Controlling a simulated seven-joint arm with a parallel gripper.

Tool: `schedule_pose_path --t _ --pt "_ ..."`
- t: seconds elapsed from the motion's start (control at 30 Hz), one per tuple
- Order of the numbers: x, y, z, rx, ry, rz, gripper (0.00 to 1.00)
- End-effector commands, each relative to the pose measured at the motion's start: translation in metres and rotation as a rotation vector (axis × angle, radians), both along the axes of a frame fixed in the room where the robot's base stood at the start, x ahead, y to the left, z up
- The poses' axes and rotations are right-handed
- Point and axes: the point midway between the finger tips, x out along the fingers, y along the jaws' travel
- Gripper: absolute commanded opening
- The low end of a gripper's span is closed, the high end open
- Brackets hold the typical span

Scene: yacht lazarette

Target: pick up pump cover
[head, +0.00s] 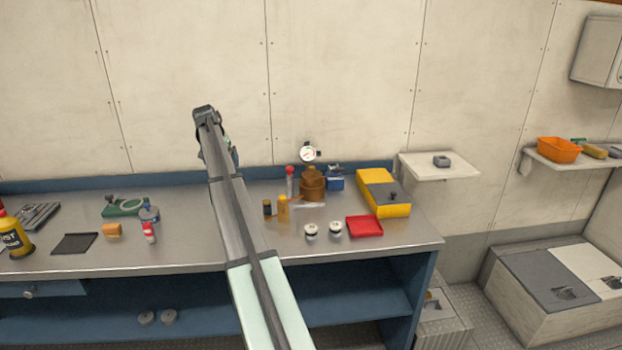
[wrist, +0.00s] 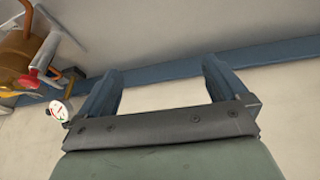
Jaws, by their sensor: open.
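No part is clearly recognisable as the pump cover. A brown bronze pump-like body (head: 313,185) stands at the back of the bench, with a round white gauge (head: 307,154) above it. In the wrist view the brown body (wrist: 22,55) is at the upper left, with a red-tipped part in front of it and the gauge (wrist: 60,110) below. My gripper (wrist: 162,72) is open, with nothing between its two blue-grey fingers. It is to the side of the brown body, apart from it. In the head view my arm reaches up over the bench, and the fingers cannot be made out.
The metal bench (head: 195,255) also holds two white round caps (head: 311,230), a red tray (head: 364,227), a yellow-and-grey box (head: 384,193) and a blue block (head: 335,183). Tools and bottles occupy the bench's left side.

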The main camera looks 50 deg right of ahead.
Motion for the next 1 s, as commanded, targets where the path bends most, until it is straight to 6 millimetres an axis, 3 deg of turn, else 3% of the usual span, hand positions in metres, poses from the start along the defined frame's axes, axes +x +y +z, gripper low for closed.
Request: schedule_pose_path --t 0.03,0.2,0.4,0.5,0.7,0.87,1.0 --pt "-0.019 -0.026 0.006 0.018 0.001 -0.060 1.00" --pt "-0.084 -0.096 0.024 0.086 0.006 -0.258 1.00" --pt "-0.163 -0.164 0.045 0.158 0.009 -0.476 1.00" --pt "-0.196 -0.187 0.053 0.187 0.009 -0.561 1.00" --pt "-0.233 -0.211 0.062 0.219 0.012 -0.655 1.00" --pt "-0.240 -0.215 0.059 0.225 0.012 -0.673 1.00" --pt "-0.240 -0.216 0.046 0.225 0.013 -0.672 1.00"
